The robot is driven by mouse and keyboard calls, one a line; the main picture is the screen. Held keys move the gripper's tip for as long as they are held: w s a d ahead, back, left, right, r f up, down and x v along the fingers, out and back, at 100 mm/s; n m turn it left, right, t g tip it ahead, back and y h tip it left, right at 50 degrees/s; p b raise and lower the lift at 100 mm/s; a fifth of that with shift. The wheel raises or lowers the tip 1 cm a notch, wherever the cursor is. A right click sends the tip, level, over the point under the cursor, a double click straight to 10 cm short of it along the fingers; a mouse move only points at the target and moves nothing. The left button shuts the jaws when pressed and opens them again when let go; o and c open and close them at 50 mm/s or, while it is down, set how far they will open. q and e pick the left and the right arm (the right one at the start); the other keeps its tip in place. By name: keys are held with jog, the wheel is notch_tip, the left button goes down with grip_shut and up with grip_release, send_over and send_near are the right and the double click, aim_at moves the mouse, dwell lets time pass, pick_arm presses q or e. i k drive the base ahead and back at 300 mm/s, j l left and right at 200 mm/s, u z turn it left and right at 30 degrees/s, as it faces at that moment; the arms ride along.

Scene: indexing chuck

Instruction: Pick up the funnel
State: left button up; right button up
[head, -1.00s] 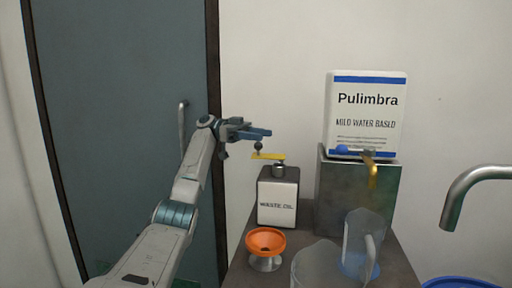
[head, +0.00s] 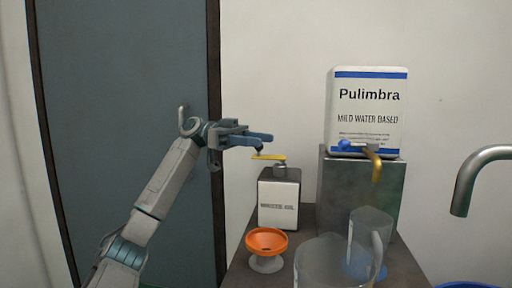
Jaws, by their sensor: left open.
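The orange funnel (head: 267,240) sits upright on a grey stand (head: 266,264) near the left front edge of the dark bench. My left gripper (head: 268,139) is open, above and behind the funnel. It is beside the small dark knob of the yellow lever on the waste oil can (head: 279,203). I cannot tell whether it touches the knob. My right gripper does not show.
A clear jug (head: 330,265) stands right of the funnel, with another clear jug (head: 370,240) behind it. A metal block (head: 358,195) carries a white Pulimbra container (head: 367,105) with a brass tap (head: 375,165). A steel spout (head: 475,175) hangs at right.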

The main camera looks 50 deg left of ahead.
aim_at(262, 242)
jog(key=k, duration=1.5)
